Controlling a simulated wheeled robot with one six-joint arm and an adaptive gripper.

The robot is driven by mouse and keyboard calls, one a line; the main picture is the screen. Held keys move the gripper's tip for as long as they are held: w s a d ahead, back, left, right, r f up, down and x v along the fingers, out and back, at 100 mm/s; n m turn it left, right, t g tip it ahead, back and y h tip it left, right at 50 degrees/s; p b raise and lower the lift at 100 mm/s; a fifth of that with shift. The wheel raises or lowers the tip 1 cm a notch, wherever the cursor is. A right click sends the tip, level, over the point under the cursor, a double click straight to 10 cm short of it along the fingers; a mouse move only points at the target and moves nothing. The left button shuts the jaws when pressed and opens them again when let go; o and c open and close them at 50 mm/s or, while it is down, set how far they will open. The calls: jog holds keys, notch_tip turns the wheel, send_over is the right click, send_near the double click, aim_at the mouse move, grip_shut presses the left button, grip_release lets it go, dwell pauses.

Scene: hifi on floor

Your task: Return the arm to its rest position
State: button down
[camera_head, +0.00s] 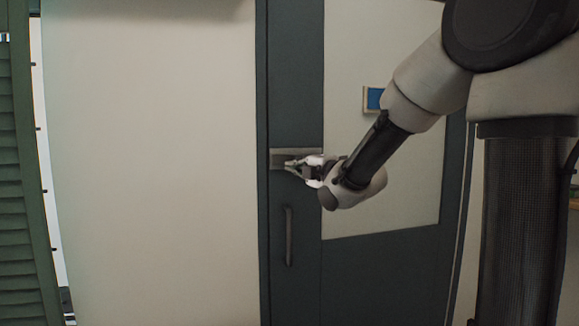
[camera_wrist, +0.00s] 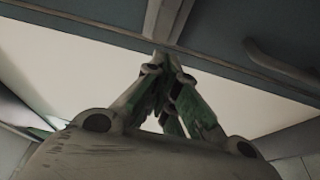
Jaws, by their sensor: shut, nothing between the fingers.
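My arm reaches from the upper right of the head view toward a dark grey door. My gripper (camera_head: 287,164) is at its end, in front of or against a metal plate (camera_head: 303,155) on the door; I cannot tell whether it touches. In the wrist view my gripper (camera_wrist: 168,58) has its fingertips drawn together with nothing between them. The fingertips lie over the door's light metal strip (camera_wrist: 170,14) there. The arm is stretched out and bent at the wrist.
The dark door (camera_head: 380,278) has a pale panel and a vertical pull handle (camera_head: 289,236) below my gripper. A small blue sign (camera_head: 374,98) is behind the arm. A pale wall panel (camera_head: 150,170) and green louvred shutter (camera_head: 18,190) stand left.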

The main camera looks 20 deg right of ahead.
jog(key=shift+s+d, duration=0.1)
jog(key=shift+s, duration=0.2)
jog(key=s+d+f+m+g+h, duration=0.3)
jog(key=s+d+f+m+g, duration=0.15)
jog(key=f+m, duration=0.3)
jog(key=s+d+f+m+g+h, duration=0.2)
jog(key=s+d+f+m+g, duration=0.3)
jog(key=f, duration=0.4)
jog(key=s+d+r+m+g, duration=0.1)
jog(key=s+m, duration=0.3)
jog(key=s, duration=0.9)
jog(key=s+r+m+g, duration=0.1)
jog(key=s+m, duration=0.4)
jog(key=s, duration=0.8)
jog(key=shift+d+g+h, duration=0.35)
jog(key=shift+g+h, duration=0.05)
jog(key=shift+g, duration=0.15)
